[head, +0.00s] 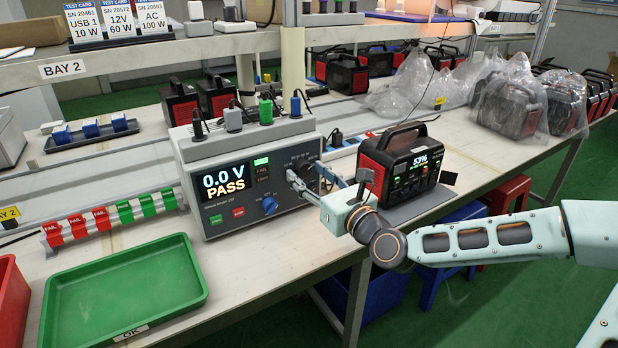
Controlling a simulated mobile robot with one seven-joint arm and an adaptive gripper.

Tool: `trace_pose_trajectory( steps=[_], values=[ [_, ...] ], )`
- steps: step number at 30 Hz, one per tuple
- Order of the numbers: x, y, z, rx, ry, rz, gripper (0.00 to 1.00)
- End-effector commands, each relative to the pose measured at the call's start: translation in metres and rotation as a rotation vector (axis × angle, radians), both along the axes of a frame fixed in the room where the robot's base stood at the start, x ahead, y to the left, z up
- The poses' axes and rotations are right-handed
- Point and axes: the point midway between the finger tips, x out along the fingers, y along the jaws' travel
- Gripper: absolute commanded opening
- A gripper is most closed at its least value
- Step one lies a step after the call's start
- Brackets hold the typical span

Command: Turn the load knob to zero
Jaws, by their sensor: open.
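The grey tester box (187,150) stands on the bench and its screen (226,182) reads 0.0 V PASS. A large dark dial knob (307,167) sits on the right of its front panel, partly hidden by my gripper. A smaller blue knob (269,205) is lower down. Their labels are too small to read, so I cannot tell which is the load knob. My gripper (302,180) is open with its fingertips at the dark knob. I cannot tell whether they touch it.
A black and red power station (399,165) showing 53% stands right of the tester, close behind my wrist. A green tray (125,290) lies at front left. Red and green tags (110,217) line a rail left of the tester. Plugs with cables stand on the tester's top.

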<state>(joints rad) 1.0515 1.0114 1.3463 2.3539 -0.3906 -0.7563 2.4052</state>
Motion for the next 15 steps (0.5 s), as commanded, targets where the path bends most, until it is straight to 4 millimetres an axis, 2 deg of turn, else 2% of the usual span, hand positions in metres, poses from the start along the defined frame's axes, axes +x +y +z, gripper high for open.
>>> trace_pose_trajectory(
  steps=[9, 15],
  values=[
    [0.0016, 0.0008, -0.0001, 0.000, 0.000, 0.000, 0.46],
    [0.0015, 0.0009, -0.0001, 0.000, 0.000, 0.000, 0.24]
  ],
)
